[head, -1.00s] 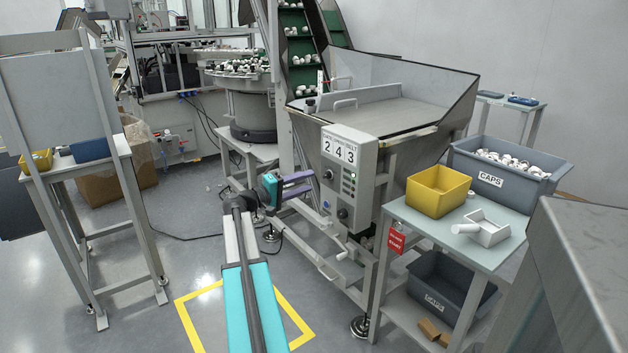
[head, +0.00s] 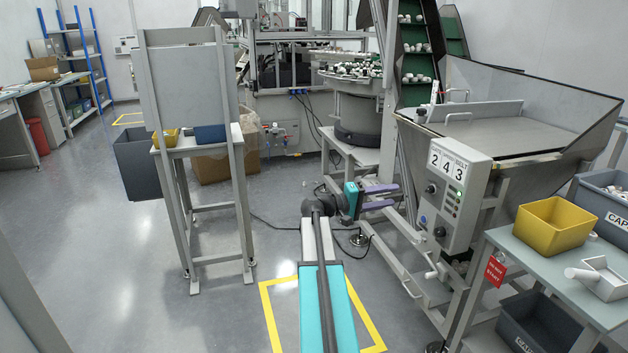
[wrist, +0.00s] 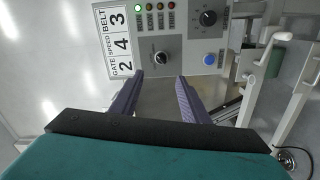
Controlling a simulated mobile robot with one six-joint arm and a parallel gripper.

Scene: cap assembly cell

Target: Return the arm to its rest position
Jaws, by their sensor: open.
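My gripper (head: 382,197) is open and empty, with two purple fingers pointing right toward the hopper's control panel (head: 450,195) in the head view. In the wrist view my gripper (wrist: 158,95) shows its two fingers spread apart, with the control panel (wrist: 180,40) beyond them. A black knob (wrist: 161,58) shows between the fingertips, and nothing is held. I cannot tell the exact gap between fingertips and panel. The panel carries a card reading 2 4 3, a lit green lamp (wrist: 138,8), a larger black knob (wrist: 208,18) and a blue button (wrist: 210,59).
The hopper (head: 520,120) stands behind the panel. A grey stand (head: 190,85) is at left. Yellow floor tape (head: 270,318) surrounds my arm's lower part. Open floor lies left.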

